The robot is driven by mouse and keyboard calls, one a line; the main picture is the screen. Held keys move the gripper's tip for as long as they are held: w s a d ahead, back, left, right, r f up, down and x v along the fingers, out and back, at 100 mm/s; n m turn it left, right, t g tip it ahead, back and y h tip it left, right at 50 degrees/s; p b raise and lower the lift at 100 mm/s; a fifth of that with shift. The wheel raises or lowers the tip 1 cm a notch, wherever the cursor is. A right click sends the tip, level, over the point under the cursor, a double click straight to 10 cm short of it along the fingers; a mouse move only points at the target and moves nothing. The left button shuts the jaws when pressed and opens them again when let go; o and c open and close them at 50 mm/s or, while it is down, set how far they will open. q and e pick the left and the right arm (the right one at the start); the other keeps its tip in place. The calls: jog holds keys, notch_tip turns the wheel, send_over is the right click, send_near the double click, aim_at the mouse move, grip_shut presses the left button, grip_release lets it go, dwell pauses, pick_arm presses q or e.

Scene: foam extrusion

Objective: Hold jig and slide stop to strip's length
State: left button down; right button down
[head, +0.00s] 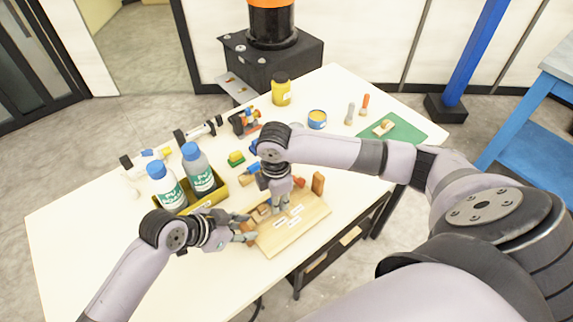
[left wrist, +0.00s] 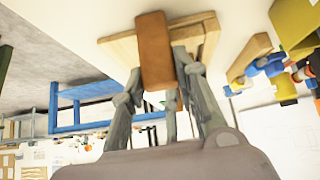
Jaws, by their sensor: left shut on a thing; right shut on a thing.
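The jig is a light wooden board (head: 308,222) with white labels, lying near the table's front edge. My left gripper (head: 249,231) is at its left end, shut on a brown block there. In the left wrist view this brown block (left wrist: 155,52) lies between the fingers, with the jig's board (left wrist: 119,48) behind it. My right gripper (head: 280,208) points down onto the jig, shut on a small piece that its fingers mostly hide; I cannot tell whether it is the stop. A brown upright block (head: 318,183) stands at the jig's right end. I cannot make out the strip.
Two labelled bottles (head: 199,170) stand in a yellow tray (head: 208,203) left of the jig. A yellow jar (head: 281,91), a blue-yellow tin (head: 317,119) and a green mat (head: 398,134) are farther back. The table (head: 100,240) is bare at front left.

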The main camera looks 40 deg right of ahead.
jog(key=shift+s+a, duration=0.1)
jog(key=shift+a, duration=0.25)
jog(key=c, duration=1.4)
grip_release()
jog(key=shift+c, duration=0.2)
notch_tip(320, 180, up, 12)
